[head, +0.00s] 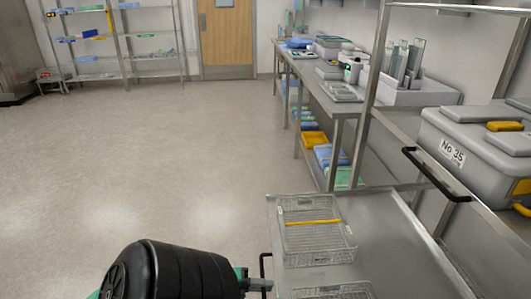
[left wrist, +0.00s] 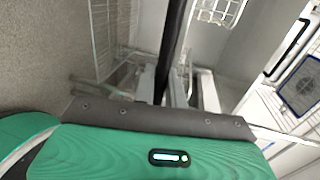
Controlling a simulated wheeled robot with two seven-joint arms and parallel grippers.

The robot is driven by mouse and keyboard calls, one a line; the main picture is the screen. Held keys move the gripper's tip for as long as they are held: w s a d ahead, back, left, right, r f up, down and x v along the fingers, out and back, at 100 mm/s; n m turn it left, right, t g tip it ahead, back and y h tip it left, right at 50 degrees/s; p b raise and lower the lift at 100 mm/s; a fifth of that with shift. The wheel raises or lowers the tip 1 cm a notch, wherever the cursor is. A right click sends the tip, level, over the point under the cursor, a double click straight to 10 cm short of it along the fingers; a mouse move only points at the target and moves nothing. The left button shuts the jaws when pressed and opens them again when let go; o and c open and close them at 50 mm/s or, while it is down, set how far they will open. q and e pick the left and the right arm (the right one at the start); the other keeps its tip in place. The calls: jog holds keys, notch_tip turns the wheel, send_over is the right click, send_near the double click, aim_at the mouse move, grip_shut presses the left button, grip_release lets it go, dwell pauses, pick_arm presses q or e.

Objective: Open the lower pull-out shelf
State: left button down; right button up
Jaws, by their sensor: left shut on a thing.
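The lower pull-out shelf (head: 395,250) is a flat steel tray at the bottom right of the head view. It juts out into the room from the rack, further left than the rail above it. Its black bar handle (head: 264,263) is on its left edge. My left gripper (head: 262,285) is shut on this handle. In the left wrist view the dark handle (left wrist: 174,45) runs down between the pale fingers of my left gripper (left wrist: 180,92). My right gripper is not in view.
Wire baskets (head: 300,250) sit on the shelf, one with a yellow bar. Above is another black handle (head: 435,173) and a grey box (head: 470,145) marked No 35. A steel table (head: 335,108) stands behind. The floor (head: 150,150) on the left is clear.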

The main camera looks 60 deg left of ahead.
pick_arm(q)
jog(key=c, duration=1.5)
grip_release()
jog(key=shift+c, duration=0.2)
jog(key=shift+s, duration=0.1)
jog(key=v, duration=1.3)
jog(key=shift+s+a, duration=0.25)
jog(key=shift+s, duration=0.1)
